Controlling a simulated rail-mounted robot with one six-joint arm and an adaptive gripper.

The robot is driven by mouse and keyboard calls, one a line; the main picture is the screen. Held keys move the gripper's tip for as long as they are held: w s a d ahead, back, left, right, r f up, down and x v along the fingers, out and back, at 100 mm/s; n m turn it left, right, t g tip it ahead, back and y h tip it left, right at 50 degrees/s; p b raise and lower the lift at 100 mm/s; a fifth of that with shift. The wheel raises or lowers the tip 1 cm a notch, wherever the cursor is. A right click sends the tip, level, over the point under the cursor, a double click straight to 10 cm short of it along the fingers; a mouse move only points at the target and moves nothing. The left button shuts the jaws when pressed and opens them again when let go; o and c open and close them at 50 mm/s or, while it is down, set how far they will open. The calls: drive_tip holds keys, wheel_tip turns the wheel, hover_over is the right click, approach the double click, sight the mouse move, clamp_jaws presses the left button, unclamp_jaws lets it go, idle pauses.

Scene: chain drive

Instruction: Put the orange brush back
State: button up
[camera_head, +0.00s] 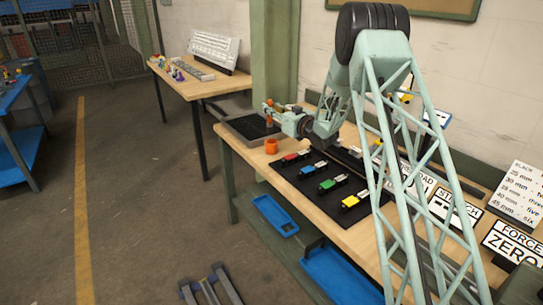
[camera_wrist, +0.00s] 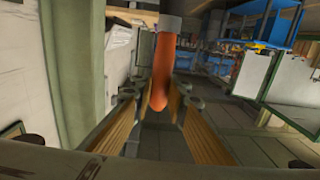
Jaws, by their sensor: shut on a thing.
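My gripper (camera_head: 272,113) is above the back left end of the long workbench. In the wrist view its two fingers (camera_wrist: 158,98) are shut on the orange brush (camera_wrist: 162,68). The brush's orange handle lies between the fingers, and a grey part joins it at the top of that view. In the head view only small orange bits of the brush (camera_head: 269,122) show at the gripper. An orange cup (camera_head: 271,146) stands on the bench below and near the gripper; its inside is too small to make out.
A dark tray (camera_head: 243,128) lies at the bench's back left corner. A black mat (camera_head: 321,199) holds several small coloured blocks in front. Lettered signs (camera_head: 455,208) stand along the wall side. A green pillar (camera_head: 273,60) rises behind. A second table (camera_head: 193,88) is farther back.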

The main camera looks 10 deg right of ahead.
sight(272, 127)
drive_tip(key=shift+w+d+f+y, duration=0.15)
drive_tip(key=shift+w+d, duration=0.15)
drive_tip(key=shift+w, duration=0.2)
drive_tip(key=shift+w+d+f+y, duration=0.15)
drive_tip(key=shift+w+d, duration=0.15)
drive_tip(key=shift+w, duration=0.15)
wheel_tip(272, 127, down, 6)
drive_tip(key=b, duration=0.1)
drive_tip(key=shift+b, duration=0.4)
drive_tip(key=shift+f, duration=0.2)
drive_tip(key=shift+f+b, duration=0.45)
drive_tip(key=shift+f, duration=1.5)
drive_tip(key=o, duration=0.8)
drive_tip(key=shift+o, duration=0.2)
